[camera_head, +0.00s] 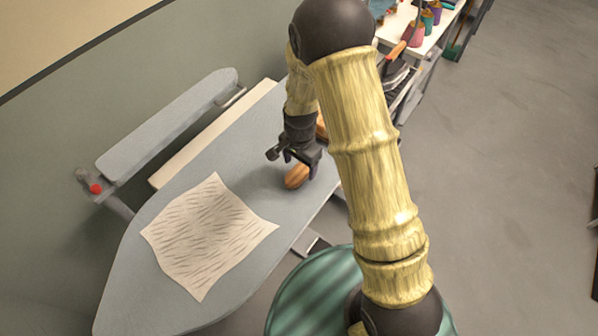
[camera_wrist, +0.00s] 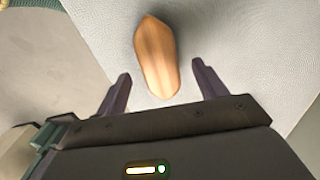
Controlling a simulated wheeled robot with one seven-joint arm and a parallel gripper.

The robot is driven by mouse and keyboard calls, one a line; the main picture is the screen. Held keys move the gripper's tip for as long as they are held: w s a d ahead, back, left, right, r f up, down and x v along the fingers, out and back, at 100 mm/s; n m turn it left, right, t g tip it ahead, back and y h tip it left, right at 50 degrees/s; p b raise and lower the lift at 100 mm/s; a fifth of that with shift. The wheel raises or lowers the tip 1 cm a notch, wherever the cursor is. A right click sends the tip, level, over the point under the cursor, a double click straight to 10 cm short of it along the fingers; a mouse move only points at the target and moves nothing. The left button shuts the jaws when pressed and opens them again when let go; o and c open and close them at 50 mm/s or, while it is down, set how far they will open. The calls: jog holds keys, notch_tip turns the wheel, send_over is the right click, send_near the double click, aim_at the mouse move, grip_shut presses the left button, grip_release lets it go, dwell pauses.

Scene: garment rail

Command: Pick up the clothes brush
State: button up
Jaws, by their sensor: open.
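The clothes brush (camera_head: 296,176) has a brown wooden back and lies on the grey board (camera_head: 160,215), near its right edge. In the wrist view the brush (camera_wrist: 157,55) is an elongated wooden oval, with its near end close to the gap between the fingers. My gripper (camera_head: 293,155) is open and above the brush. In the wrist view my gripper's (camera_wrist: 162,85) two dark fingers stand apart to either side of the brush's near end, with nothing held between them. Bristles are not visible in either view.
A patterned cloth (camera_head: 208,236) lies flat on the board left of the brush. A narrow padded sleeve board (camera_head: 170,122) with a red knob (camera_head: 96,188) stands behind. A white shelf (camera_head: 432,28) with colourful spools is at the upper right. A teal round object (camera_head: 318,300) is below.

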aim_at(300, 171)
jog(key=shift+f+p, duration=0.45)
jog(key=shift+f, duration=1.3)
jog(key=c, duration=1.1)
notch_tip(300, 171, up, 10)
jog(key=shift+r+b, duration=0.1)
jog(key=shift+b, duration=1.05)
